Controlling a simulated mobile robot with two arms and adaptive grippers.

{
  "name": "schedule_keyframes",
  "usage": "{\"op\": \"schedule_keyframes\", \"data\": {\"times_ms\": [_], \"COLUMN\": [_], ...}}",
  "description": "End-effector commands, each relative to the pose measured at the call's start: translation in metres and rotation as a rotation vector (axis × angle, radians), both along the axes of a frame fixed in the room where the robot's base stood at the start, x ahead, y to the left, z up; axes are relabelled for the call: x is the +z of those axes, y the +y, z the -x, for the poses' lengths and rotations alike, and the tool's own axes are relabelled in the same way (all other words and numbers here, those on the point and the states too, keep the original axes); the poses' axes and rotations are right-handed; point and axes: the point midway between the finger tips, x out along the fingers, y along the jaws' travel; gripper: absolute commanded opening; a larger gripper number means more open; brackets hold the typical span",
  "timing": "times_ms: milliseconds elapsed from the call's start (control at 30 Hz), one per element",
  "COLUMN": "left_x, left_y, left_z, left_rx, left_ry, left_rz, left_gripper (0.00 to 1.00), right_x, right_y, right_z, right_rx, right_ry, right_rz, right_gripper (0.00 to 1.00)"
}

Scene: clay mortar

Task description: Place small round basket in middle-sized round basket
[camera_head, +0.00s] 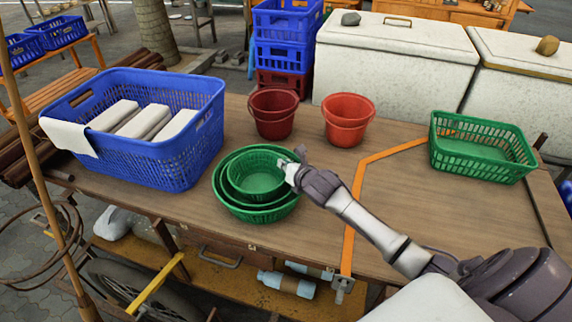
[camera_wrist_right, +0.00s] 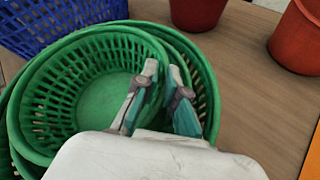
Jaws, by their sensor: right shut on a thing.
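The small round green basket (camera_head: 256,180) is upright, inside the rim of the middle-sized round green basket (camera_head: 225,187). Both are within a larger round green basket (camera_head: 258,215) on the table. My right gripper (camera_head: 291,168) is shut on the right side of the small basket's rim. In the right wrist view, the fingers (camera_wrist_right: 162,72) straddle the rim of the small basket (camera_wrist_right: 95,95). The other rims show just outside it. Whether the small basket's bottom touches the middle-sized one is hidden. My left gripper is not in view.
A blue crate (camera_head: 180,165) with white blocks and a cloth stands left of the baskets. Two red buckets (camera_head: 274,125) (camera_head: 347,130) stand behind. A green rectangular basket (camera_head: 483,170) is at the right. The table between is clear, with an orange strip (camera_head: 355,200).

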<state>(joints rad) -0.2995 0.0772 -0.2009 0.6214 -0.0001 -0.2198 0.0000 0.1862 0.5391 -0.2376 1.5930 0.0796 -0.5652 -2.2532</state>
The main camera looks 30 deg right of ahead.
Motion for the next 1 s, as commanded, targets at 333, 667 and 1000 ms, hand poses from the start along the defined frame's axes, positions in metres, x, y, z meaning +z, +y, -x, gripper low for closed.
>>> {"op": "schedule_keyframes", "data": {"times_ms": [333,667,1000], "left_x": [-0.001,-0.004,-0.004], "left_y": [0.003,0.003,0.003], "left_z": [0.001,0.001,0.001], "left_rx": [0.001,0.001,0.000], "left_ry": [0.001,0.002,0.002], "left_rz": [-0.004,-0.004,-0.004], "left_gripper": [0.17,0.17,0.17], "right_x": [-0.003,-0.013,-0.017], "right_y": [-0.001,-0.001,0.000], "right_z": [0.000,0.000,0.002], "right_rx": [0.000,0.000,0.000], "right_ry": [-0.002,0.000,0.008], "right_rz": [0.002,0.001,0.000], "right_gripper": [0.00,0.00,0.20]}}
